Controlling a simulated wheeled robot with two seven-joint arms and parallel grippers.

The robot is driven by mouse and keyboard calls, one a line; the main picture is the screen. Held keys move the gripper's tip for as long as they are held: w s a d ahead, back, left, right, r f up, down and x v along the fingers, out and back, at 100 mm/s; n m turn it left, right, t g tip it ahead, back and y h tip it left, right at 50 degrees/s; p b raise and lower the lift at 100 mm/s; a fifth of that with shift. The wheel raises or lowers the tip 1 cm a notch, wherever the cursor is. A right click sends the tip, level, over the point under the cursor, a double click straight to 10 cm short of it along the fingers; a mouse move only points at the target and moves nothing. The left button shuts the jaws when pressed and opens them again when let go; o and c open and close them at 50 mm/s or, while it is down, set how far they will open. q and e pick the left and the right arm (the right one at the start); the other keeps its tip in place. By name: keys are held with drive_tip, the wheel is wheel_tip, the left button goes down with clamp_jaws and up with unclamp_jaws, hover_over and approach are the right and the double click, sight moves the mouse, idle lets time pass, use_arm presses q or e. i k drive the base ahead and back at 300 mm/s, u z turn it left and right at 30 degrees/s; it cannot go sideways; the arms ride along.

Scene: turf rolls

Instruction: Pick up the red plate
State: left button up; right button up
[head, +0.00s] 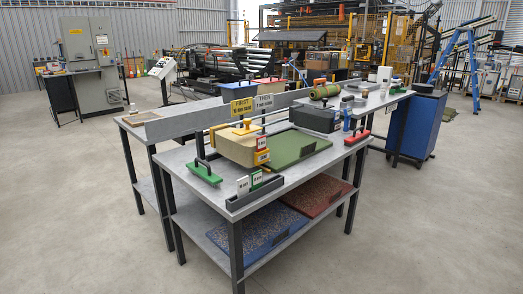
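A small red plate (357,137) with a dark upright handle lies on the grey table (232,199), near its right edge. It is beside the dark grey box and right of the green mat. A similar green plate (203,173) with a dark handle lies on the table's left side. Neither of my grippers shows in the head view.
A yellow box (240,147), a green mat (305,143) and a dark grey box (315,117) stand on the table. Blue (243,246) and red (308,198) mats lie on the lower shelf.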

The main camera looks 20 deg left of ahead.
sight(260, 142)
drive_tip(key=u, duration=0.75)
drive_tip(key=i, duration=1.1)
drive_tip(key=u, duration=0.35)
